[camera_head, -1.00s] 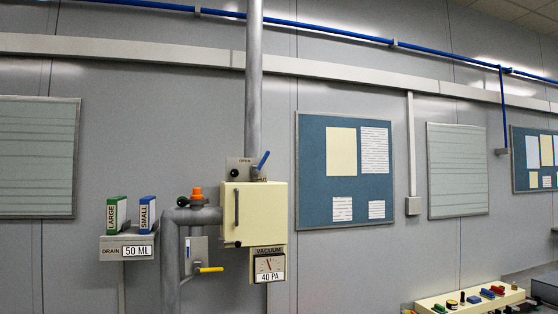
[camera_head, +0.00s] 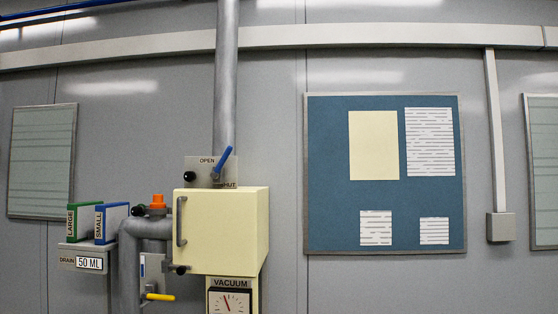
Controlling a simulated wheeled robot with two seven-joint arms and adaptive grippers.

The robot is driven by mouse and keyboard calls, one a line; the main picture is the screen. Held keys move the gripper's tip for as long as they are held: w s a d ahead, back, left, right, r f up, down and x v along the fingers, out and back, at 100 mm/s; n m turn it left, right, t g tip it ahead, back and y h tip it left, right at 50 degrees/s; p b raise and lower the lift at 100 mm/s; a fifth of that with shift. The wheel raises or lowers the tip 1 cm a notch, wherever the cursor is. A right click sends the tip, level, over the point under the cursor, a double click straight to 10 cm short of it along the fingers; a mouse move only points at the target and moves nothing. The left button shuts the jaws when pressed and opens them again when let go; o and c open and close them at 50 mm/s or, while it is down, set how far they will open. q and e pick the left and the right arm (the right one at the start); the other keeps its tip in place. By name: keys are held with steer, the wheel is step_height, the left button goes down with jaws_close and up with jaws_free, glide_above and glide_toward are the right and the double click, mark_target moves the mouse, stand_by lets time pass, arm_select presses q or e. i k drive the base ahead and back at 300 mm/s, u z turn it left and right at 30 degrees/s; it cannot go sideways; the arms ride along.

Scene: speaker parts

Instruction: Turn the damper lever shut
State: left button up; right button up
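The damper lever (camera_head: 222,163) is a blue handle on a grey plate (camera_head: 199,172) on the vertical duct, just above the cream box (camera_head: 238,230). The plate reads OPEN at its upper middle and a partly hidden word ending in "HUT" at its lower right. The lever tilts up and to the right from its pivot, between the two words. A black round knob sits at the plate's left end. Neither of my grippers shows in the head view.
A grey pipe (camera_head: 128,265) with an orange cap (camera_head: 157,201) stands left of the box. A yellow-handled valve (camera_head: 158,297) is below it. A shelf (camera_head: 82,261) labelled DRAIN 50 ML holds green and blue binders. A vacuum gauge (camera_head: 230,302) hangs under the box. The wall right of the box is bare up to a blue notice board (camera_head: 333,165).

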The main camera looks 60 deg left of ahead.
mark_target(214, 174)
steer(key=i, duration=1.1)
steer(key=u, duration=2.15)
